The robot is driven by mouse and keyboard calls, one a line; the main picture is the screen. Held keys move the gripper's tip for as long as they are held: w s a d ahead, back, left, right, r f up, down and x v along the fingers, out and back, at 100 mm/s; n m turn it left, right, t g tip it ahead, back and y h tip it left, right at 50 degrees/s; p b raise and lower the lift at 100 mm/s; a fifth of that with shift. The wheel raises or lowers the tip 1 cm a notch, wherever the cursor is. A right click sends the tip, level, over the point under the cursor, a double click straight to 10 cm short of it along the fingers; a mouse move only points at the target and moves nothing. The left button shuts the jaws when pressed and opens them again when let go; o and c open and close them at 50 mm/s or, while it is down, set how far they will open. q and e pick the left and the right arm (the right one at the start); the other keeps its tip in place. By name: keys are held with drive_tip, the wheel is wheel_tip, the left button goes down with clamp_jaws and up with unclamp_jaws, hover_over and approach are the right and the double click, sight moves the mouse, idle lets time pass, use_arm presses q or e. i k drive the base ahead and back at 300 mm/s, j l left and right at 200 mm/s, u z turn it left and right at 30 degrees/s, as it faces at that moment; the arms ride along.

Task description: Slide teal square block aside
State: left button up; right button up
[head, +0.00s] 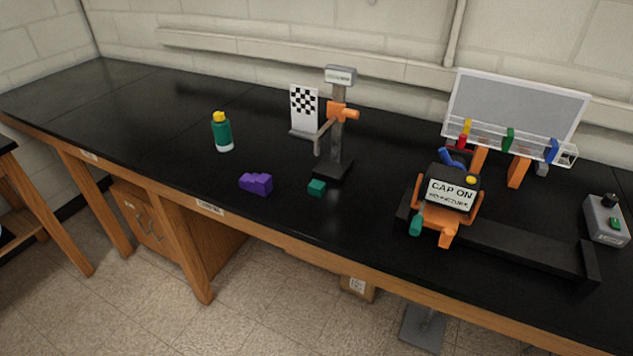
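The teal square block (317,187) is a small cube on the black bench top. It sits just in front of and left of the dark base of an upright stand (333,168), with a small gap or light contact that I cannot tell apart. Neither of my grippers is in view. Nothing is seen touching the block.
Purple blocks (256,184) lie left of the teal block. A green bottle (222,133) with a yellow cap and a checkered board (303,107) stand behind. An orange-and-black device (450,195) is right. Bare bench top (130,110) lies far left.

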sight(315, 188)
drive_tip(key=l+u, duration=0.2)
drive_tip(key=u, duration=0.25)
drive_tip(key=i+l+u, duration=0.1)
drive_tip(key=u, duration=0.35)
drive_tip(key=l+u, duration=0.3)
drive_tip(key=u, duration=0.15)
